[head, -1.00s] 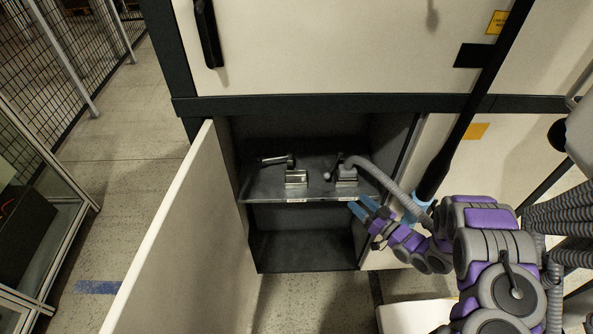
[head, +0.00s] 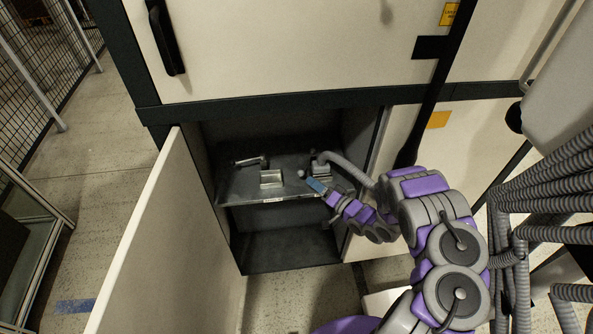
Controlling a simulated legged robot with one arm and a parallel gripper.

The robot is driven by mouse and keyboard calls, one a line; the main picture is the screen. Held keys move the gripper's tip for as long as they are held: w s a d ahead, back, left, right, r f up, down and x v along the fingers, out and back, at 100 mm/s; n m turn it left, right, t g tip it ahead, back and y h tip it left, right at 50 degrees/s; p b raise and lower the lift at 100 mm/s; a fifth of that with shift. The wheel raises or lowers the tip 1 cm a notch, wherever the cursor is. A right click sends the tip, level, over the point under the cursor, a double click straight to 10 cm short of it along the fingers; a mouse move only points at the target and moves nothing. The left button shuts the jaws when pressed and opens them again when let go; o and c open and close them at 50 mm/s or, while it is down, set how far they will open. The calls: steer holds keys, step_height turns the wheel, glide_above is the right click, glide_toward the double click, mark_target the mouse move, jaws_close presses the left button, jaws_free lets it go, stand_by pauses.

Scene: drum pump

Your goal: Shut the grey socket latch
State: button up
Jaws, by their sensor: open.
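A glass-edged shelf (head: 235,197) in the open cabinet carries two metal sockets. The left socket (head: 271,178) is a bright block with no hose on it. A dark cylindrical part (head: 249,161) lies behind it to the left. The right socket (head: 321,168) has a grey hose (head: 350,172) at its top, with a small round knob (head: 301,173) to its left. I cannot tell at this size which part is the latch or how it stands. My gripper (head: 315,184) has blue fingers and is open just in front of the right socket, partly covering it. I cannot tell whether it touches.
The open cabinet door (head: 150,235) stands on the left. The cabinet's right frame and closed panel (head: 395,135) are close to my arm. A dark lower compartment (head: 285,240) lies below the shelf. The space above the shelf's left half is free.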

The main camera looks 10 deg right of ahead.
mark_target(302, 173)
steer(key=x, duration=0.9)
steer(key=shift+w+a, duration=0.1)
steer(key=shift+w, duration=0.15)
steer(key=shift+c, duration=0.2)
jaws_close()
